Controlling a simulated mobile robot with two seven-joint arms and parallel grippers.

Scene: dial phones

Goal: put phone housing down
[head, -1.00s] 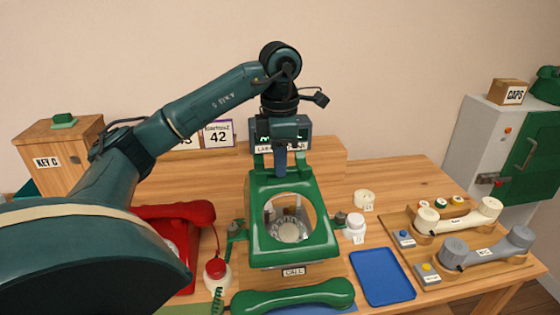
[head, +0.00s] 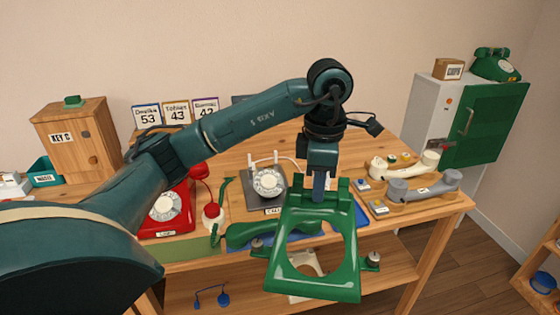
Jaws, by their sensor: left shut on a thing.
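The green phone housing (head: 348,262), a shell with a large round opening, hangs from my left gripper (head: 318,190). The gripper is shut on its rear top edge. The housing is in front of the table's front edge, overlapping the lower shelf in the head view. The opened phone base (head: 268,185) with its white dial and cradle prongs stands on the table behind it. The green handset (head: 272,232) lies near the table's front edge, partly hidden by the housing. My right gripper is not in view.
A red phone (head: 165,215) stands left of the base. A blue tray (head: 361,214) is mostly hidden behind the housing. Cream and grey handsets (head: 425,188) lie on the right. The lower shelf (head: 385,275) holds a pale object. A key box (head: 75,140) stands at left.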

